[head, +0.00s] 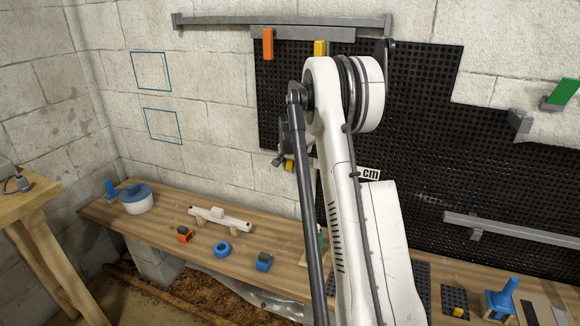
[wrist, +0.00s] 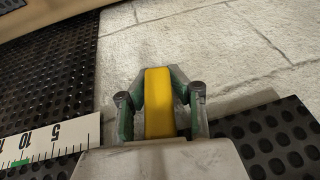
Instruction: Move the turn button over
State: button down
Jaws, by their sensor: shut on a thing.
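My gripper (wrist: 160,100) is shut on a yellow block (wrist: 160,102), which stands between its two fingers in the wrist view and looks like the turn button. In the head view the gripper (head: 283,160) shows at the left edge of my arm, close to the wall, with a bit of the yellow block (head: 289,166) visible. My arm hides the rest of the gripper there. The black dimple membrane (head: 425,130) covers the wall behind; it also shows in the wrist view (wrist: 50,70). Whether the block touches its mount cannot be told.
A grey rail (head: 225,20) runs above, with an orange piece (head: 268,44) and another yellow piece (head: 320,48) below it. A white scale (wrist: 50,138) lies beside the gripper. A wooden bench (head: 165,218) below holds a blue-lidded pot (head: 136,200) and small parts.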

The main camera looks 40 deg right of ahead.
jog(key=shift+g+h, duration=0.3)
jog(key=shift+g, duration=0.2)
dwell(0.3)
jog(key=c, duration=1.5)
grip_release()
jog(key=shift+r, duration=0.1)
jog(key=v, duration=1.2)
jog(key=shift+w, duration=0.1)
